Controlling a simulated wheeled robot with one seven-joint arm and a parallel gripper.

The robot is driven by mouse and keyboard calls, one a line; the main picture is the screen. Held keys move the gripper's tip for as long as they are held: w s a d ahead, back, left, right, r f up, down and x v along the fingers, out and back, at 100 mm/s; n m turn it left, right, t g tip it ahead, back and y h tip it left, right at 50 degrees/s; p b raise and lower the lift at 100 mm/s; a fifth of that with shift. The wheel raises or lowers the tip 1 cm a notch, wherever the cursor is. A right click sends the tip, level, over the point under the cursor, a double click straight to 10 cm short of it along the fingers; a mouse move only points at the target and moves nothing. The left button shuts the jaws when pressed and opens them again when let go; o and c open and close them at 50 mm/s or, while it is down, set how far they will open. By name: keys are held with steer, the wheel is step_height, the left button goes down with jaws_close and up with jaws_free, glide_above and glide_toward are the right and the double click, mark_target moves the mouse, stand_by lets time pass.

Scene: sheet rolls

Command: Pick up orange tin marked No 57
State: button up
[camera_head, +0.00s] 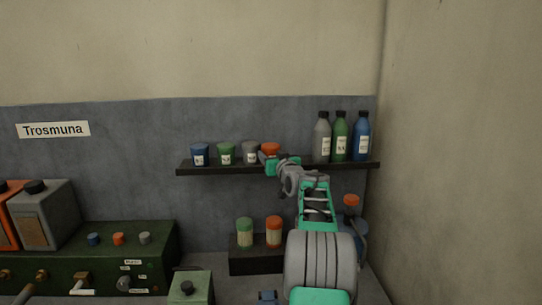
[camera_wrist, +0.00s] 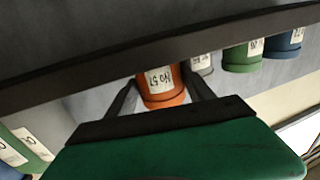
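The orange tin marked No 57 (camera_wrist: 163,86) is in the middle of the wrist view, which is upside down. It is upright on the wall shelf at the right end of a row of tins. In the head view its orange top (camera_head: 271,147) shows above my gripper (camera_head: 268,159), and the rest is mostly hidden. In the wrist view my gripper (camera_wrist: 160,83) has one finger on each side of the tin. The fingers are spread about as wide as the tin. I cannot tell whether they touch it.
A grey tin (camera_head: 250,152) stands close to the left of it, then a green tin (camera_head: 226,154) and a blue tin (camera_head: 200,154). Several bottles (camera_head: 340,137) stand to the right on the shelf (camera_head: 215,170). Jars (camera_head: 245,232) stand below.

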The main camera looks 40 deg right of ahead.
steer(key=c, duration=1.1)
steer(key=shift+r, duration=0.1)
steer(key=shift+c, duration=0.7)
